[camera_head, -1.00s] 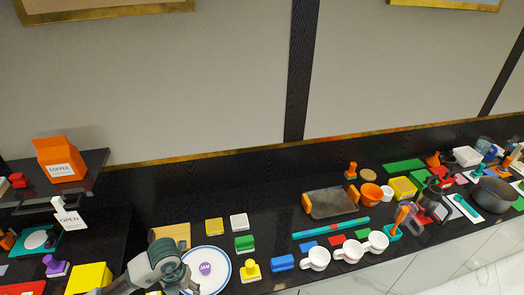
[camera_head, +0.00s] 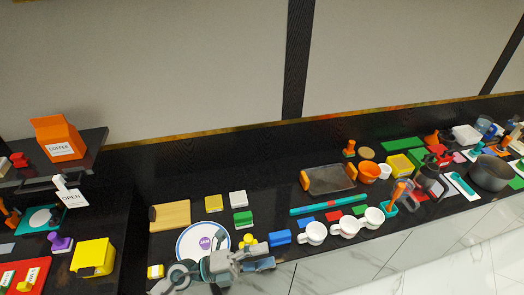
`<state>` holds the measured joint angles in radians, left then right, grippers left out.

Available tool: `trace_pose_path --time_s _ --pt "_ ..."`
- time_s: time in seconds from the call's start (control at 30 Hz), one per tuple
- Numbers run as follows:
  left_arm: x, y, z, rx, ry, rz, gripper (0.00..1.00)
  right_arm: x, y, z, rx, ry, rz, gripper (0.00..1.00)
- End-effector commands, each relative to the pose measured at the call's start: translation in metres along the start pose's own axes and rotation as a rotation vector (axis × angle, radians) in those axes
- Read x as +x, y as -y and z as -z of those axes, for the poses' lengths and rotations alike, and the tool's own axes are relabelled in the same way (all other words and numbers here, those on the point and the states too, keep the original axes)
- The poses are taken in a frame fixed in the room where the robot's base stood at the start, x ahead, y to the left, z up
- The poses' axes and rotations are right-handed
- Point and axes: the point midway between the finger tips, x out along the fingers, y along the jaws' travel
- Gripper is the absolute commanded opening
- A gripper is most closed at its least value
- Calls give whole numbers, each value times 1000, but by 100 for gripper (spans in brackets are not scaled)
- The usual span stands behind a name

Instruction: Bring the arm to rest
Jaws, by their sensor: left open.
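My left arm comes in at the bottom of the head view, and its gripper (camera_head: 258,262) points right with its jaws open and nothing seen between them. It is in front of the white plate with a blue rim (camera_head: 183,247) and hides part of its near side. A purple jam label (camera_head: 205,243) shows on the plate. A yellow knobbed piece (camera_head: 247,241) is just behind the gripper, partly hidden. My right gripper is not in view.
A blue block (camera_head: 280,238) and several white cups (camera_head: 313,234) stand right of the gripper near the counter's front edge. A wooden board (camera_head: 171,215) lies behind the arm. An orange coffee bag (camera_head: 59,138) stands on a raised shelf at left. Dark counter (camera_head: 270,190) behind is partly clear.

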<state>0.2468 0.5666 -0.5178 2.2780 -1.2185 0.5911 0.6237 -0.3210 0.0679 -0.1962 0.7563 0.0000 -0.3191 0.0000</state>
Motion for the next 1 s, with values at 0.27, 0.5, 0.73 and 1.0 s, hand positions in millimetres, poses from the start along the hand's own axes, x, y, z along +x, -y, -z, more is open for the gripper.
trace_pose_path --time_s 0.27,0.5,0.73,1.0 --pt "-114 22 -111 -467 822 606 66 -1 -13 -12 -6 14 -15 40" --pt "-244 -122 -103 -983 1559 575 66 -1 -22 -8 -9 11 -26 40" --pt "-288 -221 -18 -1358 1926 308 66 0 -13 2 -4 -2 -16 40" --pt "-300 -274 84 -1684 2116 -37 66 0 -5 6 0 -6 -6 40"
